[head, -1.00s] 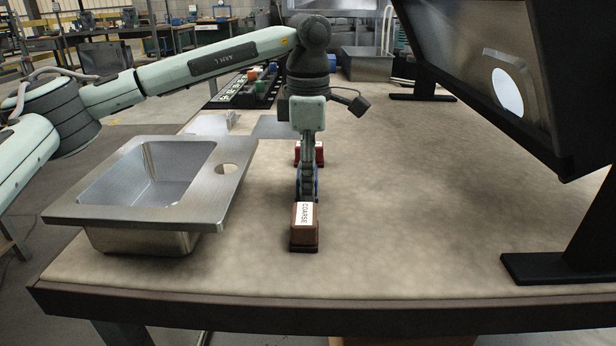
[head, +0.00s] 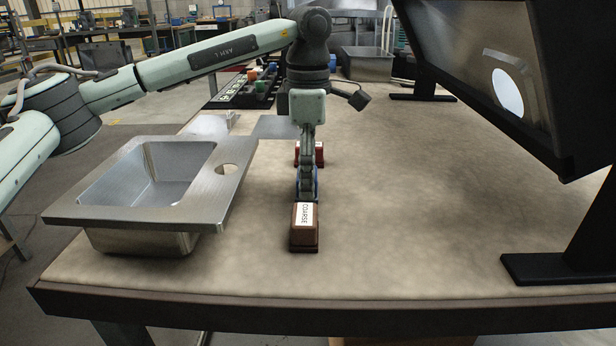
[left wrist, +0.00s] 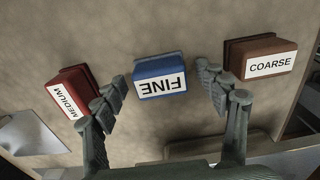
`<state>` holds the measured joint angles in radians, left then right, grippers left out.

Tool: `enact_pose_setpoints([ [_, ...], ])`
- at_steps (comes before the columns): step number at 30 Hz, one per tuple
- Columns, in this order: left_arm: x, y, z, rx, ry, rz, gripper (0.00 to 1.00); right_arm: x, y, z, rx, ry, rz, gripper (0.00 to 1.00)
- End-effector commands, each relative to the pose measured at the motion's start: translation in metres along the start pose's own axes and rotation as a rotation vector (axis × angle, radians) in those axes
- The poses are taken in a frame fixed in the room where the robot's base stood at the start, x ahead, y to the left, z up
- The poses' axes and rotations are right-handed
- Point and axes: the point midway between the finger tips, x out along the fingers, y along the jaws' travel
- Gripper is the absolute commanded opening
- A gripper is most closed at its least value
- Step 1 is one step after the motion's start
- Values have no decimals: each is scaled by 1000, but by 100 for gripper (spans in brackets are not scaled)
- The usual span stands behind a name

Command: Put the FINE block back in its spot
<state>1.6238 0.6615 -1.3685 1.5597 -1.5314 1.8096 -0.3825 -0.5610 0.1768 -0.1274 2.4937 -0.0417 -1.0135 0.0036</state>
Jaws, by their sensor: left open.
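The blue FINE block (left wrist: 160,68) stands between the red MEDIUM block (left wrist: 72,90) and the brown COARSE block (left wrist: 262,58) in the left wrist view. Its label reads upside down there, while COARSE reads upright. A darker blue edge shows along its far side. My left gripper (left wrist: 163,85) is open, with one finger on each side of the FINE block and gaps beside it. In the head view, my left gripper (head: 307,185) hides most of the FINE block; only slivers of blue (head: 316,186) show. COARSE (head: 304,230) is in front of it and MEDIUM (head: 319,155) behind.
A steel sink (head: 215,190) lies to the left on the worktable (head: 430,240). A dark tray (head: 240,93) with coloured blocks is at the far left. A tilted dark panel on a stand (head: 480,80) overhangs the right. The table's middle right is clear.

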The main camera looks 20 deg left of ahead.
Motion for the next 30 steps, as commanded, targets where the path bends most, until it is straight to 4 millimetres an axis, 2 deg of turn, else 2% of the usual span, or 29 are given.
enact_pose_setpoints([
  [1,-13,1,1,0,-4,4,73,-1,1,1,0,-10,3,40],
  [9,-73,0,1,1,-4,4,73,-5,12,27,-5,-126,26,40],
  [15,-101,0,1,0,-2,2,73,-9,19,41,-4,-191,40,40],
  [21,-110,0,1,2,-2,1,73,-10,21,46,-4,-214,45,40],
  [30,-110,0,0,2,-2,1,73,-10,21,47,-4,-214,45,40],
])
